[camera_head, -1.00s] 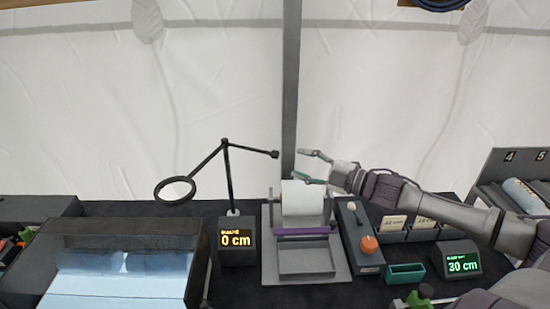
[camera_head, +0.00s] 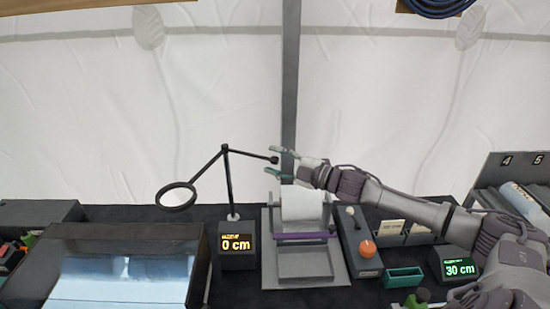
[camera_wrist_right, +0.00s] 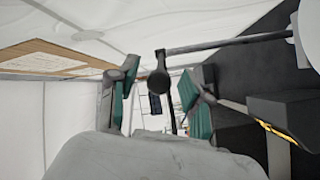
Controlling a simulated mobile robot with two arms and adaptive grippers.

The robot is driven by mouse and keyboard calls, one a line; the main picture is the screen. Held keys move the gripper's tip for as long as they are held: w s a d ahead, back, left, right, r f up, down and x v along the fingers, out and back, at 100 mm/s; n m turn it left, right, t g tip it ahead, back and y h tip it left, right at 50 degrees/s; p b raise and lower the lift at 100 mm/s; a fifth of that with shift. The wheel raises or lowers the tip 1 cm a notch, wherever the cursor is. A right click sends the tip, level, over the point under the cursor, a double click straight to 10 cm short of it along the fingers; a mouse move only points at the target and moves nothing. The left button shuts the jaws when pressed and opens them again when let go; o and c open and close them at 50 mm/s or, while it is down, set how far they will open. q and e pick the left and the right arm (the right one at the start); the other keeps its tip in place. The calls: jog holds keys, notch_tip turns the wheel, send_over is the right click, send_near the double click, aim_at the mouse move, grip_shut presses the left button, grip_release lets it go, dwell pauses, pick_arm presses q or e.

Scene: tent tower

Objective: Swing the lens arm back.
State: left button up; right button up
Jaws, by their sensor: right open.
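The lens arm (camera_head: 207,166) is a thin black arm on an upright post above a small display box. Its round lens (camera_head: 176,196) hangs at the left end. A short bar with a dark knob (camera_head: 274,160) reaches to the right. My right gripper (camera_head: 276,162) is open at the knob, with one finger above and one below it in the head view. In the right wrist view the knob (camera_wrist_right: 158,80) stands between the open green-padded fingers (camera_wrist_right: 160,95); I cannot tell whether they touch it. My left gripper is not in view.
The display box (camera_head: 237,244) under the post reads 0 cm. A paper roll (camera_head: 302,204) on a stand is just below my gripper. A lever box with an orange knob (camera_head: 367,248), a green tray (camera_head: 404,276) and a 30 cm display (camera_head: 460,268) are to the right.

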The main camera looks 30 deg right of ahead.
jog(key=shift+w+a, duration=0.1)
jog(key=shift+w, duration=0.1)
grip_shut()
dwell(0.4)
